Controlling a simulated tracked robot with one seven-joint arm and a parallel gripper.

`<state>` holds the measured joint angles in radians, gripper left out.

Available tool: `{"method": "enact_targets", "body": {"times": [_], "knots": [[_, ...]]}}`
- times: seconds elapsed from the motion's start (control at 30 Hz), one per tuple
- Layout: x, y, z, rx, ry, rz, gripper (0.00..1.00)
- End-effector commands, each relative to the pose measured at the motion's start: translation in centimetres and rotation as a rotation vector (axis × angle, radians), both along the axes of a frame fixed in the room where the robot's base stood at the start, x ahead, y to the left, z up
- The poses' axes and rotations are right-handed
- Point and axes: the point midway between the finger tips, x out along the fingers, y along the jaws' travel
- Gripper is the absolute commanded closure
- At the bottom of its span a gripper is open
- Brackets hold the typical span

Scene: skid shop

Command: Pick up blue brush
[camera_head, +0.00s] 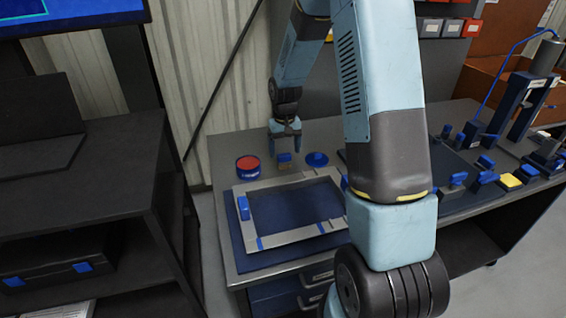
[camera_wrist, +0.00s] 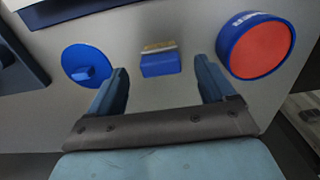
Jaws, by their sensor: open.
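The blue brush (camera_head: 284,158) is a small block with a blue handle and a tan bristle edge. It rests on the grey bench top, between a red-topped round tin and a blue disc. In the wrist view the brush (camera_wrist: 160,62) lies ahead of my gripper, roughly centred between the two fingers. My gripper (camera_head: 285,143) is just behind and above the brush in the head view. In the wrist view my gripper (camera_wrist: 166,85) has its fingers spread wide, with nothing between them at their tips.
The red-topped blue tin (camera_wrist: 262,46) and the blue disc with a knob (camera_wrist: 88,65) flank the brush closely. A grey frame (camera_head: 283,238) on a blue mat lies in front. Blue fixtures (camera_head: 484,170) crowd the bench's right side. A corrugated wall stands behind.

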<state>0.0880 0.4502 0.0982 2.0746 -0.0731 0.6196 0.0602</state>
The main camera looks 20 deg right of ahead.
Motion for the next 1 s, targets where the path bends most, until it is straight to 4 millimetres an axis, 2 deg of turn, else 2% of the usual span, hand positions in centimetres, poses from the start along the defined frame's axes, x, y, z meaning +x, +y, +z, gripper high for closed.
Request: {"method": "enact_targets", "body": {"times": [0.27,0.6,0.83,1.0], "knots": [[0.1,0.0,-1.4,0.0,0.002,-0.001,0.17],[0.4,0.0,-5.4,0.0,0.002,0.001,0.17],[0.4,0.0,-5.5,0.0,0.0,0.0,0.17],[0.4,0.0,-5.5,0.0,0.0,0.0,0.32]]}}
